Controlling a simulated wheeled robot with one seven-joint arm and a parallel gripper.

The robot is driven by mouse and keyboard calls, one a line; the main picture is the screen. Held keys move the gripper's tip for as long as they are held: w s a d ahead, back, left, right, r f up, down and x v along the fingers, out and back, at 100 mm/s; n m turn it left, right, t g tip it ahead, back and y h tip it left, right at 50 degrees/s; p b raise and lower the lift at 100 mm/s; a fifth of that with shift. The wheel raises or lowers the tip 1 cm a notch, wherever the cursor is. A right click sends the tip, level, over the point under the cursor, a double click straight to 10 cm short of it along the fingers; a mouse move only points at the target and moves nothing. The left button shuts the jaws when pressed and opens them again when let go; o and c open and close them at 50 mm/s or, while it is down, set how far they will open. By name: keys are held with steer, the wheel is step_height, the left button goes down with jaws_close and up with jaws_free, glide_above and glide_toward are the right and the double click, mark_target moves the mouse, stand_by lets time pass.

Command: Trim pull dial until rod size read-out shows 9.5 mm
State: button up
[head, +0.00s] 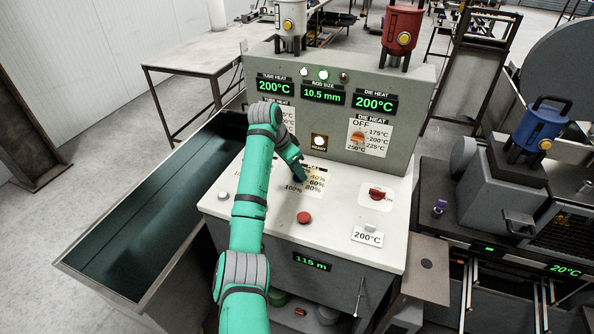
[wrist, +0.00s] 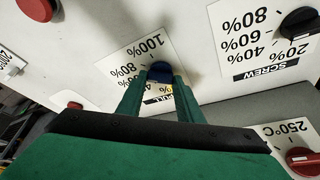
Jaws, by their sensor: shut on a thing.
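The rod size read-out (head: 323,95) on the upright panel shows 10.5 mm in green. The pull dial (wrist: 160,70) is a dark blue knob on a white plate marked in percent up to 100%. My gripper (wrist: 163,80) is shut on this dial, one green finger on each side of it. The fingers hide part of the plate's scale and of the word PULL. In the head view my gripper (head: 300,181) is over the pull plate (head: 316,183), and the dial is mostly hidden. I cannot tell exactly which mark the dial points at.
A black screw dial (wrist: 300,22) sits beside the pull plate. A red button (head: 304,218) and a red switch (head: 377,193) stand on the console top. The die heat knob (head: 357,138) is on the upright panel. A length read-out (head: 311,261) shows 115 m.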

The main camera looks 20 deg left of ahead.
steer(key=shift+m+h, duration=0.3)
steer(key=shift+m, duration=0.6)
steer(key=o, duration=1.1)
steer(key=v, duration=1.1)
steer(key=shift+w, duration=0.2)
steer(key=shift+w+d, duration=0.1)
